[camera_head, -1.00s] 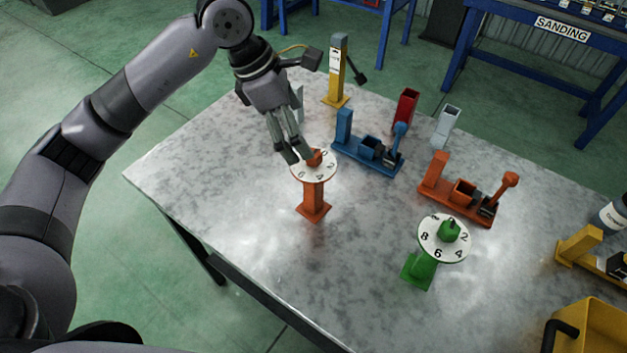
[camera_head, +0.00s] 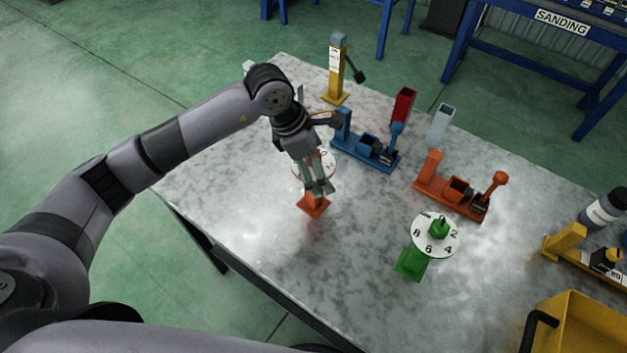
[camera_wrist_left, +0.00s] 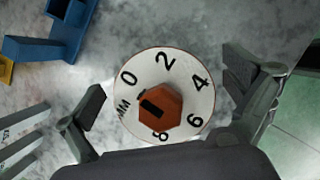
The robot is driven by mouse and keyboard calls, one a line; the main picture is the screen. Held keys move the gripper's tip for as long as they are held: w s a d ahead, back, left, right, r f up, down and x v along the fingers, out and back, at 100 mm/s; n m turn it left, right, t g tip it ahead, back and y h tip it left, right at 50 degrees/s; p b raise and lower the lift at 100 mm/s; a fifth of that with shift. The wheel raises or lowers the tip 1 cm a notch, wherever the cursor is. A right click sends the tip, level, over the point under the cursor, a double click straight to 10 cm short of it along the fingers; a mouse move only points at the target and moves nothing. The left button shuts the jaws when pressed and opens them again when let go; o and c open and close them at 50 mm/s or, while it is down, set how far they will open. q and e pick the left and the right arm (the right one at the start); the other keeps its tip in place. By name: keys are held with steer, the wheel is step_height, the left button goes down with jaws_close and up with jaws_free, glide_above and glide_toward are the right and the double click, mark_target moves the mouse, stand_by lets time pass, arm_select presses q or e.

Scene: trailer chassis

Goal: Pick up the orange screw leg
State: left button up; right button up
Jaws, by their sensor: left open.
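The orange screw leg has an orange foot (camera_head: 314,205) and a white numbered dial with an orange hexagonal knob. It stands on the grey table, partly hidden by my left gripper (camera_head: 319,190) in the head view. In the left wrist view, its dial (camera_wrist_left: 145,80) and orange knob (camera_wrist_left: 160,107) lie between the spread fingers of my left gripper (camera_wrist_left: 170,112). The fingers are open and appear apart from the dial on both sides. My right gripper is not in view.
A green screw leg (camera_head: 412,262) stands to the right. A blue fixture (camera_head: 365,152) and an orange fixture (camera_head: 452,192) lie behind. A yellow bin (camera_head: 580,330) is at the lower right. The table's front left is clear.

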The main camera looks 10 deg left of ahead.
arm_select(q)
steer(key=c, duration=2)
